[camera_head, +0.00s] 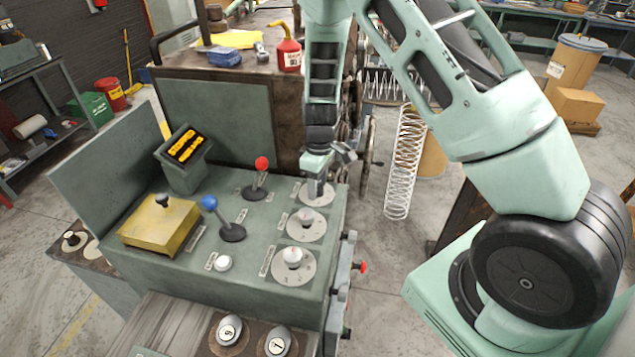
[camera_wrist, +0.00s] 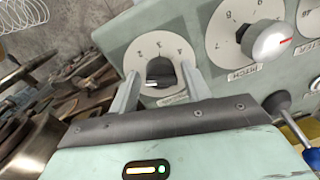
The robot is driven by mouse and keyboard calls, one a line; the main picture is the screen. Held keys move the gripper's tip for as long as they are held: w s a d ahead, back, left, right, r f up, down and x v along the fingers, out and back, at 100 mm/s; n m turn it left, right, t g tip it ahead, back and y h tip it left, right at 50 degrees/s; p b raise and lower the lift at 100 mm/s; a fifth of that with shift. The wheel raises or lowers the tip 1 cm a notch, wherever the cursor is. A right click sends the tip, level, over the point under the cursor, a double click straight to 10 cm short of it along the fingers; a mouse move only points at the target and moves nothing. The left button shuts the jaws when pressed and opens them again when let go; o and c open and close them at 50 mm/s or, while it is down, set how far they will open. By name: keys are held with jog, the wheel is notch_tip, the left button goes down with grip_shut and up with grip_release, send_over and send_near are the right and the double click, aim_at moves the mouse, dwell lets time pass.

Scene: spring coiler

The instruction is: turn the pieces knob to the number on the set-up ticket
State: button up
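In the head view three round dials with knobs line the right edge of the green control panel (camera_head: 265,268). My gripper (camera_head: 317,176) is over the farthest dial (camera_head: 324,198) and partly hides its knob. In the wrist view my gripper (camera_wrist: 160,76) is open, with one finger on each side of the dark knob (camera_wrist: 159,69) and visible gaps beside it. That dial plate (camera_wrist: 142,52) shows numbers including 2, 3 and 4; its label is unreadable. The neighbouring knob (camera_wrist: 268,41) has a red mark and a PITCH label. I cannot make out a set-up ticket.
A red-topped lever (camera_head: 262,163) and a blue-topped lever (camera_head: 209,203) stand left of the dials. A wire coil (camera_head: 403,165) hangs to the right.

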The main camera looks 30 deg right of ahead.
jog(key=c, duration=0.6)
jog(key=shift+c, duration=0.2)
jog(key=m+b, duration=0.1)
jog(key=m, duration=0.2)
jog(key=m+b, duration=0.1)
jog(key=m, duration=0.3)
jog(key=shift+m+t, duration=0.3)
jog(key=m, duration=0.5)
jog(key=shift+r, duration=0.1)
jog(key=shift+m, duration=2.5)
